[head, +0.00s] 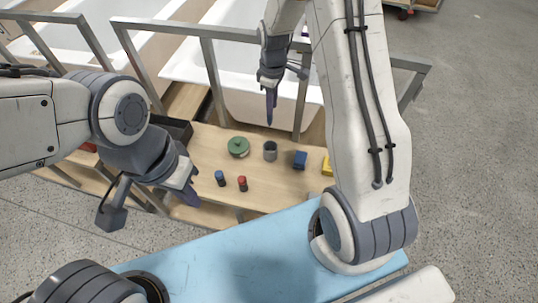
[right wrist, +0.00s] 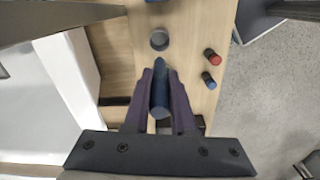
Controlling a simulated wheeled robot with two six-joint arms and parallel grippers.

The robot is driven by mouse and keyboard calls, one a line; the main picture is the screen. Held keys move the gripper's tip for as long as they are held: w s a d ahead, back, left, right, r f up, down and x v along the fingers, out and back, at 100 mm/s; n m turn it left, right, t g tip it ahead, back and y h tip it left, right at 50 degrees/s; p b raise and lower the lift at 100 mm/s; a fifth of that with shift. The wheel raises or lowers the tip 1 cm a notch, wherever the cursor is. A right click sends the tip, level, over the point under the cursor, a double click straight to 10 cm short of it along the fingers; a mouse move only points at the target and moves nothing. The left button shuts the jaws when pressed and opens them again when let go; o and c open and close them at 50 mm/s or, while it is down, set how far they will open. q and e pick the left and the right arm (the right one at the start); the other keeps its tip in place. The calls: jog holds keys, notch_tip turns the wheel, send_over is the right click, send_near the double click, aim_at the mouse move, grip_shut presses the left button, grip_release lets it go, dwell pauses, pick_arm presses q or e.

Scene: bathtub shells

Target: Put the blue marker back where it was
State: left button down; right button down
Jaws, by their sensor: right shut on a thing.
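The blue marker (right wrist: 160,90) is between the purple fingers of my right gripper (right wrist: 162,75) in the right wrist view, shut on it. In the head view my right gripper (head: 270,103) hangs above the far side of the wooden table, and the dark blue marker tip there is hard to tell from the fingers. A grey cup (head: 270,151) stands on the table, apart from the marker; it also shows in the right wrist view (right wrist: 159,39). My left gripper (head: 184,188) is at the table's near left; its jaw opening is unclear.
On the wooden table (head: 270,190) are a green round tin (head: 238,147), a blue block (head: 300,160), a yellow object (head: 327,167), a blue-capped bottle (head: 220,178) and a red-capped bottle (head: 242,183). A black tray (head: 178,128) is at left. Metal frames and white bathtubs stand behind.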

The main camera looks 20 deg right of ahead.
aim_at(271, 121)
notch_tip(271, 121, down, 8)
jog(key=b, duration=0.7)
jog(key=shift+w+f, duration=0.15)
jog(key=shift+f, duration=0.05)
jog(key=shift+f+b, duration=0.3)
notch_tip(271, 121, down, 10)
jog(key=p, duration=0.1)
jog(key=shift+r, duration=0.25)
jog(key=shift+f, duration=0.2)
jog(key=c, duration=0.7)
grip_release()
jog(key=shift+c, duration=0.2)
jog(key=shift+r, duration=0.1)
